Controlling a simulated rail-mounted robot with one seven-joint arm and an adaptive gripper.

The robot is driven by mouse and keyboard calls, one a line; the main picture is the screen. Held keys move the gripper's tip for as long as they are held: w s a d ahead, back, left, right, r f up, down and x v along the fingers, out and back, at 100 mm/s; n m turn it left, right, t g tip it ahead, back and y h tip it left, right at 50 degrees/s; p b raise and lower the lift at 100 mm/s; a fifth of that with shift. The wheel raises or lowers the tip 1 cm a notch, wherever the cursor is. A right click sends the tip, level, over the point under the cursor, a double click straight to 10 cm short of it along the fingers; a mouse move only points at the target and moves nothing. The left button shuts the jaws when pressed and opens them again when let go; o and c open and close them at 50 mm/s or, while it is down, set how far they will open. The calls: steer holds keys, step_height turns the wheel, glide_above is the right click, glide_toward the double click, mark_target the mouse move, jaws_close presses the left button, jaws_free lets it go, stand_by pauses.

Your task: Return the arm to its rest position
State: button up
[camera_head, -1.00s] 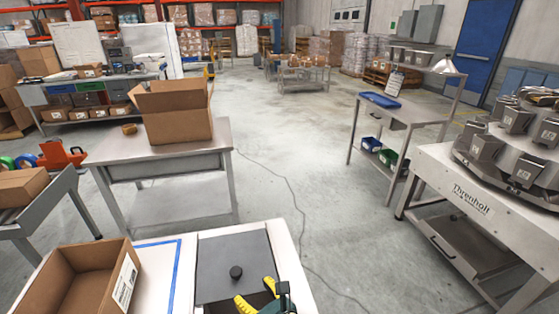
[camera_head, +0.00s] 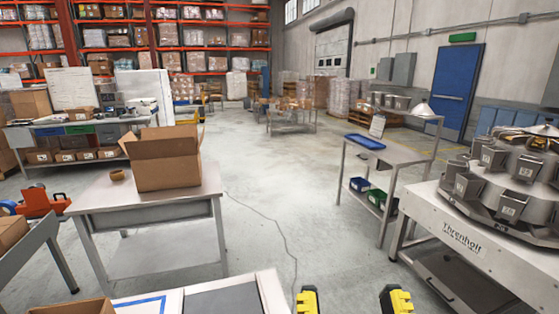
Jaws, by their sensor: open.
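My gripper (camera_head: 352,300) shows at the bottom edge, right of centre. Its two yellow and black fingertips stand wide apart, with only floor visible between them. It is open and holds nothing that I can see. The rest of the gripper and the arm is below the picture. The gripper is just right of the near white worktop (camera_head: 270,292), apart from it in the picture.
An open cardboard box (camera_head: 167,165) stands on a steel table (camera_head: 150,195) at the left. A Threnholt weigher (camera_head: 465,240) stands at the right. A steel bench (camera_head: 395,160) with a blue tray (camera_head: 365,142) is behind it. Clear floor (camera_head: 270,190) runs between.

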step_height(320, 180, up, 38)
steer(key=p, duration=3.5)
